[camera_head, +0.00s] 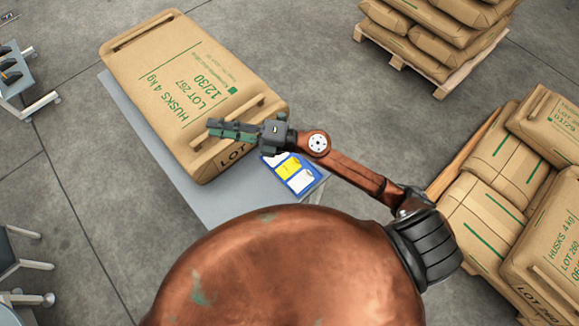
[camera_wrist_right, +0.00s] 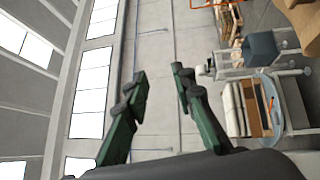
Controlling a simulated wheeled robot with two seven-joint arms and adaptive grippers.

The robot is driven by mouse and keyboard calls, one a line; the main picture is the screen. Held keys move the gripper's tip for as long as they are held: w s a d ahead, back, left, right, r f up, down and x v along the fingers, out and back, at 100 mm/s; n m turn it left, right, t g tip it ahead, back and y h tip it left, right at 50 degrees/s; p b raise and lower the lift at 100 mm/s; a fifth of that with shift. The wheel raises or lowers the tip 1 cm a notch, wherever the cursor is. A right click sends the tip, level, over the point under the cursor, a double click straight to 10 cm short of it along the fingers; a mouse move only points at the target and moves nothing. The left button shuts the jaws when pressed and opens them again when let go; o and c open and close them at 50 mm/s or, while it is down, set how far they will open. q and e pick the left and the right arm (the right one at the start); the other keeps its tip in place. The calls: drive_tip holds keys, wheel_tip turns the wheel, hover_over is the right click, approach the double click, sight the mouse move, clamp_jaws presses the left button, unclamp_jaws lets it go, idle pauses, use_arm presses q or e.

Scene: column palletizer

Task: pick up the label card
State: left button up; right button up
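A flat blue piece (camera_head: 318,177) lies on the grey platform in the head view, just below the near end of a big sack. It carries a yellow card (camera_head: 288,168) and white cards (camera_head: 301,181); which one is the label card I cannot tell. My right gripper (camera_head: 211,128) is in front of the sack's near end, to the left of the cards, with its fingers pointing left. My right wrist hides part of the blue piece's upper edge. In the right wrist view the fingers (camera_wrist_right: 160,72) stand apart with nothing between them. My left gripper is out of view.
The large brown sack (camera_head: 170,85), with handles, lies on the grey platform (camera_head: 222,203). Stacked sacks (camera_head: 495,150) stand at right and on a pallet (camera_head: 440,88) at top right. Grey wheeled frames (camera_head: 28,90) stand at left. Open floor (camera_head: 75,215) lies between.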

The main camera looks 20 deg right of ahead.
drive_tip(key=s+a+f+n+g+h, duration=0.2)
drive_tip(key=s+a+f+n+g, duration=0.15)
drive_tip(key=f+n+g, duration=0.4)
drive_tip(key=n+g+h, duration=0.1)
drive_tip(key=g+h, duration=0.1)
drive_tip(key=h, duration=1.3)
hover_over(297, 159)
drive_tip(key=f, duration=1.9)
drive_tip(key=shift+s+a+f, duration=0.1)
drive_tip(key=shift+s+f, duration=0.1)
drive_tip(key=shift+d+f, duration=0.2)
drive_tip(key=shift+f, duration=0.1)
drive_tip(key=f, duration=0.7)
drive_tip(key=shift+w+a+p, duration=0.15)
drive_tip(key=shift+w+p, duration=0.05)
drive_tip(key=shift+p, duration=0.1)
clamp_jaws()
